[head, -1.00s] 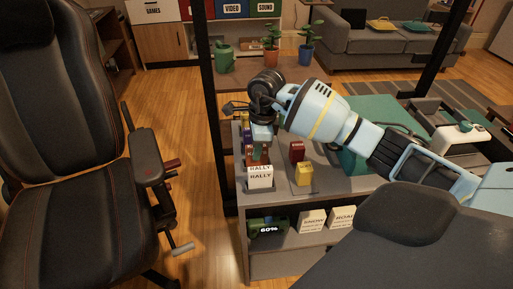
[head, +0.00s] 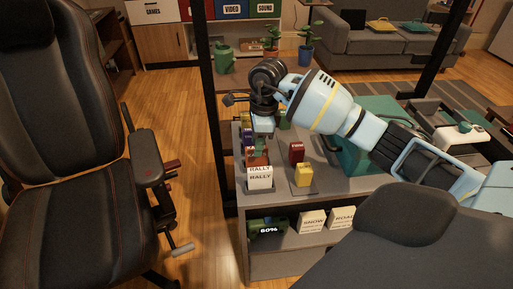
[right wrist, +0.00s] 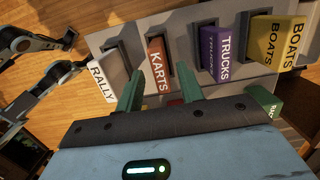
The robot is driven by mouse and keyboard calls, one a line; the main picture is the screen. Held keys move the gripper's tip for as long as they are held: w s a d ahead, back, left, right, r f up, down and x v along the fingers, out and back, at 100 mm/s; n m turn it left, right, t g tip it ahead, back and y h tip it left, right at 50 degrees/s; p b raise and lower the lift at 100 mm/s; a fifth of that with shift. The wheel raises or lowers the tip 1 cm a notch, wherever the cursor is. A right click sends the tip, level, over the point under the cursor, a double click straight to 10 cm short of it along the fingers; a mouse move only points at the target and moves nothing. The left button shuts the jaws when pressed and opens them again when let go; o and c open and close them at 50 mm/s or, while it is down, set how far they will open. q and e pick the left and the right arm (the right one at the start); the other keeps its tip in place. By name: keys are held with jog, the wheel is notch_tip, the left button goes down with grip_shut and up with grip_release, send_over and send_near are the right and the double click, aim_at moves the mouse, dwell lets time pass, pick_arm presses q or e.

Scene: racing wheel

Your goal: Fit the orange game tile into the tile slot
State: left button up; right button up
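The orange tile marked KARTS (right wrist: 157,72) stands in the row of tiles on the grey shelf top, beside the white RALLY tile (right wrist: 103,83). It looks seated in a dark slot, but its lower end is hidden. It also shows in the head view (head: 257,157), behind the RALLY tile. My right gripper (right wrist: 157,78) is open over the orange tile. Its two green fingers are on either side of it, with visible gaps. In the head view my right gripper (head: 262,126) is above the tile row. My left gripper is not in view.
Purple TRUCKS (right wrist: 223,52) and yellow BOATS (right wrist: 277,42) tiles stand farther along the row. A red tile (head: 296,152) and a yellow tile (head: 303,174) stand to the right. A black office chair (head: 70,150) is at the left, with open floor before the shelf.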

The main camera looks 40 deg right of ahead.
notch_tip(320, 180, up, 9)
jog(key=d, duration=0.1)
jog(key=shift+s, duration=0.3)
